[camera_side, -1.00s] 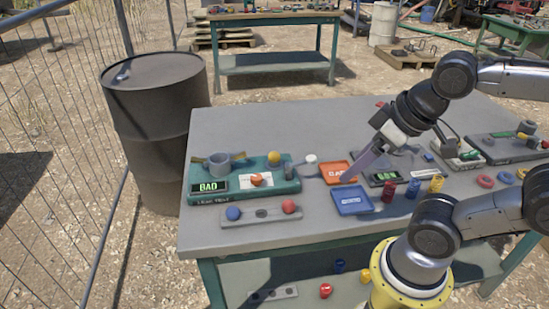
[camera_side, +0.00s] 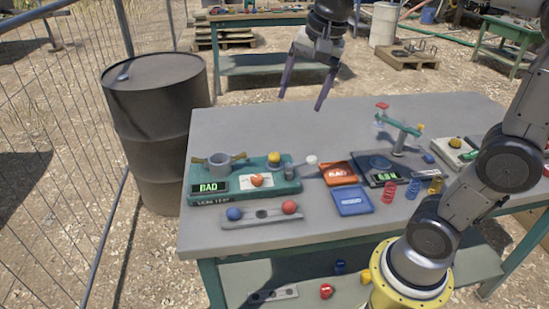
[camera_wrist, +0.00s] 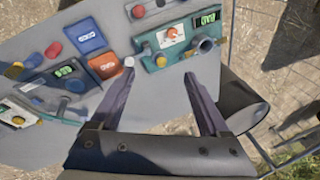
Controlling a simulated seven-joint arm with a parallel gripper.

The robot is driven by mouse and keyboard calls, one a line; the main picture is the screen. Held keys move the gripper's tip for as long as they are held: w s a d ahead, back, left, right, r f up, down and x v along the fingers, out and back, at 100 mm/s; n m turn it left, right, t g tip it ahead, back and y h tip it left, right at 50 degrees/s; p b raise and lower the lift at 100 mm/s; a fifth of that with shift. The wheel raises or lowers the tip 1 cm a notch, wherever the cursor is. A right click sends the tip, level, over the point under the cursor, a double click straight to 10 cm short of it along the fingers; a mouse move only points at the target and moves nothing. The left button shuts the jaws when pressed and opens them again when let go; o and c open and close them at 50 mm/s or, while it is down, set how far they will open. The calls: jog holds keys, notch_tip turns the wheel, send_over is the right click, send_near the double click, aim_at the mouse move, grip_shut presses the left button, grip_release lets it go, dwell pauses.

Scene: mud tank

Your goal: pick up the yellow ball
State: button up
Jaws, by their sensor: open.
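The yellow ball (camera_side: 274,158) sits on the right part of the teal test board (camera_side: 288,188), near the board's back edge. It also shows in the wrist view (camera_wrist: 161,61), close to the gap between my fingertips. My gripper (camera_side: 300,103) is open and empty, fingers pointing down, raised well above the table's back area and above the ball's level. In the wrist view my gripper (camera_wrist: 159,75) has its two fingers spread wide, with nothing between them.
The board also carries a grey cup (camera_side: 219,165) and a BAD display (camera_side: 209,187). A strip (camera_side: 262,217) with blue and red balls lies in front. Orange (camera_side: 340,173) and blue (camera_side: 352,200) trays are to the right. A dark drum (camera_side: 158,130) stands left of the table.

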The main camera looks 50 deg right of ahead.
jog(key=w+d+f+m+g, duration=0.1)
jog(key=w+d+f+m, duration=0.15)
jog(key=w, duration=0.45)
jog(key=m+g, duration=0.2)
send_over(274, 153)
notch_tip(274, 153, down, 8)
jog(key=shift+n, duration=0.25)
notch_tip(274, 153, down, 8)
jog(key=shift+f, duration=0.1)
jog(key=shift+d+f, duration=0.15)
jog(key=shift+f, duration=2.85)
grip_shut()
